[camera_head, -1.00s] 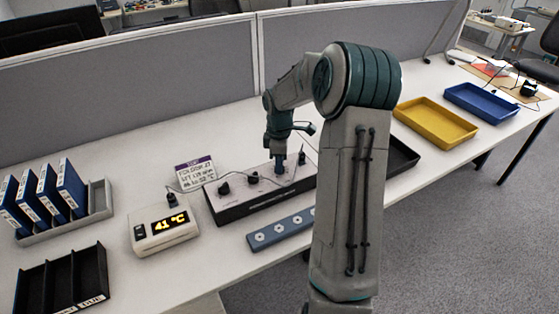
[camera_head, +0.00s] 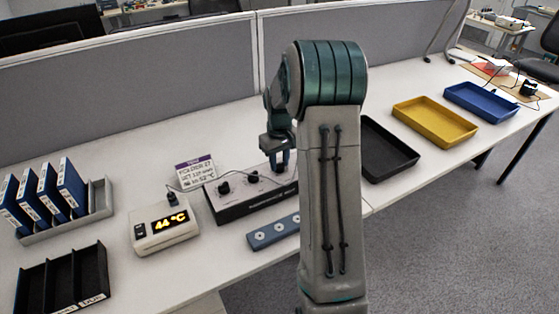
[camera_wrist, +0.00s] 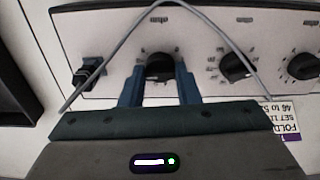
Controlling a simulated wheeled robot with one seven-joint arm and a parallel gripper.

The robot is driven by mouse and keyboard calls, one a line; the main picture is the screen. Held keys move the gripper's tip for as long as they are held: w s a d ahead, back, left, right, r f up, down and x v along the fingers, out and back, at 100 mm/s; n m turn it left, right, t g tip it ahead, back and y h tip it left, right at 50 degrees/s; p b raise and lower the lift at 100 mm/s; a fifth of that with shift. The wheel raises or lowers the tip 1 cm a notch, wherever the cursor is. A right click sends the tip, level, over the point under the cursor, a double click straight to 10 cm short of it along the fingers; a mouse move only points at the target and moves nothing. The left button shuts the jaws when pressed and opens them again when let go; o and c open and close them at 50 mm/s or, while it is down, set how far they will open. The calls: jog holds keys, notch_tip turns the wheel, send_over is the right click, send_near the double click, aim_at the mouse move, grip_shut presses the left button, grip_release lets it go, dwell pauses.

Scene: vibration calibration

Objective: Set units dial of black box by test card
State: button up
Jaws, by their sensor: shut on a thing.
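The black box (camera_head: 245,208) stands on the desk, with a pale top panel holding a row of dark dials. My gripper (camera_wrist: 160,88) is shut on the dial nearest the cable plug, the units dial (camera_wrist: 160,66), with one finger on each side. In the head view, my gripper (camera_head: 278,163) is over the right part of the box, and my arm hides the box's right end. The other two dials (camera_wrist: 235,67) stand free. The test card (camera_head: 196,171) stands behind the box; its small print is hard to read, but "46 to 5…" shows in the wrist view (camera_wrist: 286,118).
A white meter (camera_head: 162,230) left of the box shows 44 °C. A grey cable (camera_wrist: 205,20) loops across the panel to a plug (camera_wrist: 88,72). A blue-grey strip (camera_head: 270,233) lies in front. A black tray (camera_head: 388,150) is to the right.

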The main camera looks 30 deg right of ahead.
aim_at(280, 163)
jog(key=m, duration=0.5)
jog(key=shift+m, duration=0.3)
jog(key=shift+d+m+p, duration=0.1)
jog(key=shift+m+p, duration=0.25)
jog(key=shift+m, duration=1.75)
jog(key=o, duration=1)
notch_tip(280, 163, up, 14)
jog(key=shift+f+p, duration=0.1)
jog(key=shift+p, duration=0.2)
